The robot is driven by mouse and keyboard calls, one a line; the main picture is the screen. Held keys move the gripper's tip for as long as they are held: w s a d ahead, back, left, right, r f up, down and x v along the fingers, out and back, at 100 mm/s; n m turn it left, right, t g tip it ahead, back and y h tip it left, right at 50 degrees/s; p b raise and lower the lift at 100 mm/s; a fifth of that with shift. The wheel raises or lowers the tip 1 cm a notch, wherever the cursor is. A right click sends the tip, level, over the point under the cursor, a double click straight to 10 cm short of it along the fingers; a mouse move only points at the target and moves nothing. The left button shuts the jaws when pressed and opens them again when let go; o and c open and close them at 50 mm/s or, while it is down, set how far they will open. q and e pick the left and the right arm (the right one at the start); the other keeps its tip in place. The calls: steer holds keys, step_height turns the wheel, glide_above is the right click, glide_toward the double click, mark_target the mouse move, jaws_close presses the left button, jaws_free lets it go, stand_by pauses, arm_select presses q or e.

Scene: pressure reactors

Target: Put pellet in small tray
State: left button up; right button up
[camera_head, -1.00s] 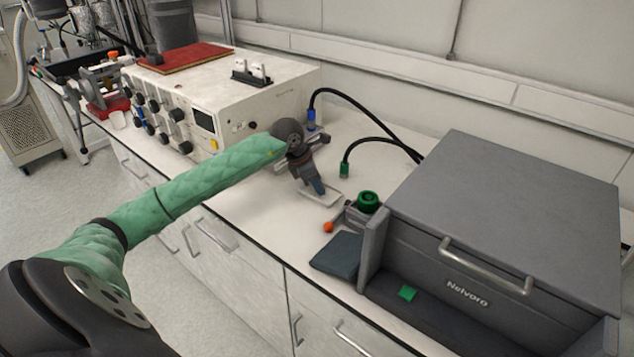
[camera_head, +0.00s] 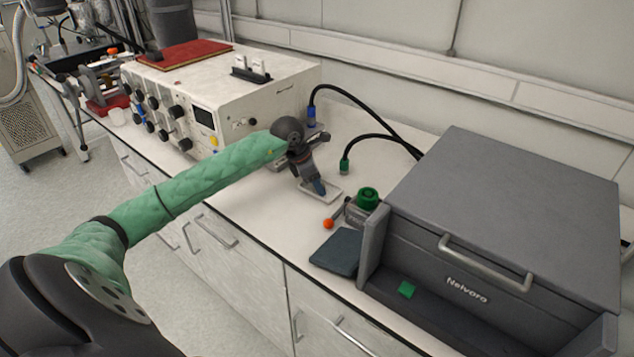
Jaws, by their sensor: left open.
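My left gripper (camera_head: 318,187) is at the end of the green-sleeved arm. It points down over a small white tray (camera_head: 331,196) on the counter and is open. Its fingertips are at or just above the tray; I cannot tell whether they touch it. No pellet can be made out; the gripper covers part of the tray. My right gripper is not in view.
A grey Nelvoro box (camera_head: 510,210) with a handle stands at the right. Beside it are a green-topped device (camera_head: 368,198) with an orange knob and a dark flat pad (camera_head: 338,252). A white instrument (camera_head: 225,95) stands behind the arm. Two black cables (camera_head: 370,112) cross the counter.

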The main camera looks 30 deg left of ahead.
arm_select(q)
steer(key=shift+s+a+r, duration=0.1)
steer(key=shift+r, duration=0.15)
steer(key=b+v, duration=0.2)
steer(key=v, duration=0.9)
steer(key=shift+r+b, duration=0.3)
steer(key=shift+b, duration=0.05)
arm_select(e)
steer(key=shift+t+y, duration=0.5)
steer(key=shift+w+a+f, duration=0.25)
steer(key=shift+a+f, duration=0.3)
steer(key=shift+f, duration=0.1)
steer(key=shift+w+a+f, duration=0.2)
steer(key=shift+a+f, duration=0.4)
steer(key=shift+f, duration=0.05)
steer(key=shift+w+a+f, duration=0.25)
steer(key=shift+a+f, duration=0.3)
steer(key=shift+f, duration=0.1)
